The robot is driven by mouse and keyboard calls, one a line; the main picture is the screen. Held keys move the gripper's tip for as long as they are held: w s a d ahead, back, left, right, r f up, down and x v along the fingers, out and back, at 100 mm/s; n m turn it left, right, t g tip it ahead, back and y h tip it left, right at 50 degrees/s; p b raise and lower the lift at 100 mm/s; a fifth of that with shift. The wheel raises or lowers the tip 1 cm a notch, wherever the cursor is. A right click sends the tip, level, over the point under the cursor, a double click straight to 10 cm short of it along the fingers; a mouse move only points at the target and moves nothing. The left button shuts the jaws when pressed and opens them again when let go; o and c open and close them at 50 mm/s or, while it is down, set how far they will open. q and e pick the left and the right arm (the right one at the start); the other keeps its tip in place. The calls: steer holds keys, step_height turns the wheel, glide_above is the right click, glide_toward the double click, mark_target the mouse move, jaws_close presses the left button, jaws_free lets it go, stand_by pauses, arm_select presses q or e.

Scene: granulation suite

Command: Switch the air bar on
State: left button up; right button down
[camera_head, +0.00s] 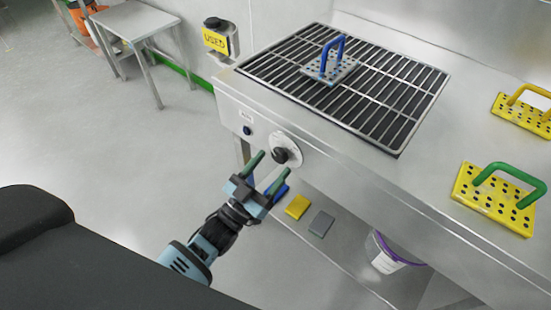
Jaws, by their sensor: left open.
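A black rotary knob (281,155) sits on a round white dial (291,146) on the front panel of the steel bench. To its left is a small dark blue button (247,130) under a small white label (246,115), too small to read. I cannot tell from the view which control belongs to the air bar, or whether it is on. My left gripper (272,167) is open and empty, its two green fingers pointing up at the panel just below and in front of the knob. I cannot tell whether they touch it. My right gripper is not in view.
A slatted grate (400,112) in the bench top (399,171) carries a grey perforated plate (330,71) with a blue handle. Yellow perforated plates (490,202) lie at right. A "USED" holder (216,41) hangs left. Pads (297,207) and a bucket (385,262) are below.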

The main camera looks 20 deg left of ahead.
mark_target(281, 154)
arm_select(q)
steer(key=shift+x, duration=1.3)
steer(key=shift+c, duration=0.4)
steer(key=c, duration=0.9)
